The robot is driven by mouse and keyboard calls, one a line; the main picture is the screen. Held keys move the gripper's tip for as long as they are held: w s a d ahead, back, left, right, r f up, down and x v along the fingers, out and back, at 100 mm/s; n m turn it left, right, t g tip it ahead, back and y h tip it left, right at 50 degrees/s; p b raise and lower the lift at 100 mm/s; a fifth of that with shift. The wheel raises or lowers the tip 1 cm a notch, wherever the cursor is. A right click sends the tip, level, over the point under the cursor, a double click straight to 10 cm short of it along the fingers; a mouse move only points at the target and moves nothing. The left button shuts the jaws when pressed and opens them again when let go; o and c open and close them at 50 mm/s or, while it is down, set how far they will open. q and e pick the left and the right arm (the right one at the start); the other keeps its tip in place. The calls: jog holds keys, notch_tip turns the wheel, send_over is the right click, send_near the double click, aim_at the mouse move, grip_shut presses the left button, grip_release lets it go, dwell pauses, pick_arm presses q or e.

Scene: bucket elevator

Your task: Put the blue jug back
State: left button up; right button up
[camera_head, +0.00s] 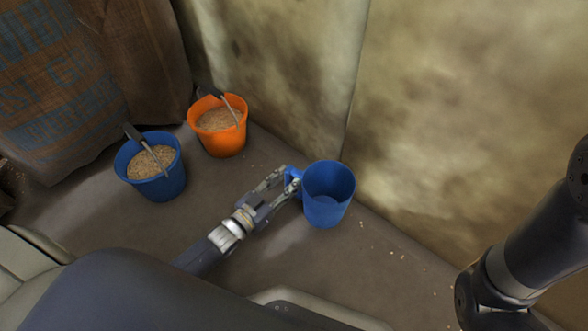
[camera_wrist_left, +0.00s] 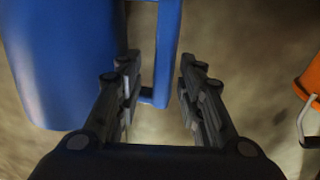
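The blue jug (camera_head: 328,196) is upright near the wall, to the right of my left gripper (camera_head: 285,182). It looks empty inside. Its handle faces the gripper. In the left wrist view the jug (camera_wrist_left: 62,60) fills the upper left, and its handle (camera_wrist_left: 167,45) reaches between the two fingers of my left gripper (camera_wrist_left: 161,62). The fingers stand apart on either side of the handle, with no clear grip on it. I cannot tell whether the jug rests fully on the floor. My right gripper is not in view.
A blue bucket (camera_head: 164,187) and an orange bucket (camera_head: 224,143), both with grain and a scoop handle, stand at the left. Sacks (camera_head: 60,85) lean behind them. A pale stained wall (camera_head: 440,120) rises behind the jug. Floor (camera_head: 330,260) in front is mostly clear, with scattered grains.

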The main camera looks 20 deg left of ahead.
pick_arm(q)
jog(key=p+v, duration=0.3)
jog(key=v, duration=0.5)
jog(key=shift+r, duration=0.1)
jog(key=o, duration=1.6)
jog(key=shift+c, duration=0.2)
jog(key=v, duration=0.7)
jog(key=shift+s, duration=0.2)
jog(key=shift+a, duration=0.15)
